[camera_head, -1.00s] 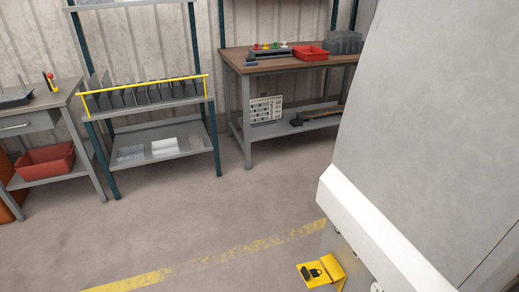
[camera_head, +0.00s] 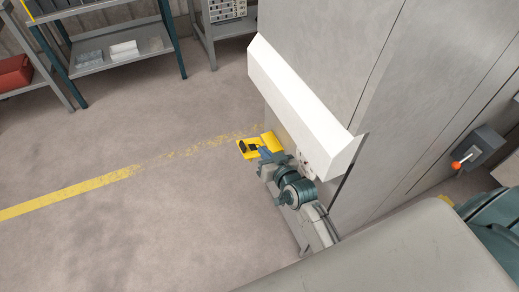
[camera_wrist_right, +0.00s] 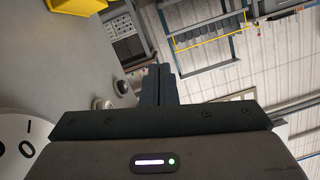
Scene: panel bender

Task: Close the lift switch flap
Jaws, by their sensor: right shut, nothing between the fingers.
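The yellow lift switch flap (camera_head: 246,149) juts out to the left from its yellow housing (camera_head: 271,142), low on the machine's side. It stands open, with a dark symbol on its face. My right gripper (camera_head: 264,155) is shut and empty, right beside the flap and housing; I cannot tell whether it touches them. In the right wrist view the shut fingers (camera_wrist_right: 162,84) point along the grey panel, and a yellow part (camera_wrist_right: 80,5) shows at the top left. The left gripper is not in view.
The grey machine (camera_head: 340,50) with its white ledge (camera_head: 300,100) rises just behind my right arm. Knobs (camera_wrist_right: 101,103) and a white dial (camera_wrist_right: 18,150) sit on its panel. The floor to the left is clear.

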